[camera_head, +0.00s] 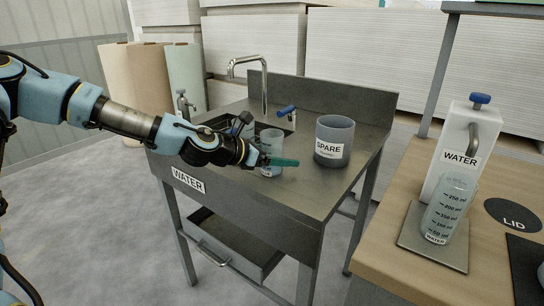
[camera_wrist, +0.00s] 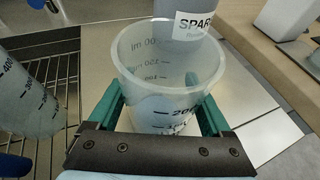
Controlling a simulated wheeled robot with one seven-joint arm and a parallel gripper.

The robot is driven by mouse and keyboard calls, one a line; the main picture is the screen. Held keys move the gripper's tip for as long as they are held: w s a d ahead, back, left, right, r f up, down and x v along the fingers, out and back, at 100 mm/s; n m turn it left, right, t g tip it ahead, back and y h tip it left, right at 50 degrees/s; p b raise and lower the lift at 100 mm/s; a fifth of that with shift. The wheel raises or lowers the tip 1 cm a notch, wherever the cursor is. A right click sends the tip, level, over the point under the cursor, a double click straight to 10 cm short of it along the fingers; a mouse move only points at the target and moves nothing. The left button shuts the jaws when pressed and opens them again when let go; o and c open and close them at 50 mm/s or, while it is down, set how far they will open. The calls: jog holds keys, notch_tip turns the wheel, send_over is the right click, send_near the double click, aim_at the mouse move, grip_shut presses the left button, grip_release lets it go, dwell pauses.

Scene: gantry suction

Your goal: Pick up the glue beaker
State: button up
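A clear beaker (camera_head: 271,139) with graduation marks stands upright on the steel sink bench, in front of the basin. It also shows in the wrist view (camera_wrist: 150,70); I can read no glue label on it. My gripper (camera_wrist: 160,112) has its two green fingers spread apart, one on each side of this beaker. The beaker's wide rim rises above the fingers. Whether the fingers press on its wall is not clear. In the head view my gripper (camera_head: 280,161) is low at the beaker, and one teal finger crosses in front of it.
A grey SPARE container (camera_head: 334,142) stands close to the right. Another graduated beaker (camera_wrist: 30,90) is at the left in the wrist view, by a wire grate. A tap (camera_head: 263,80) rises behind.

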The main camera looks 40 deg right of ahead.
grip_shut()
dwell(0.5)
jog(key=shift+r, duration=0.1)
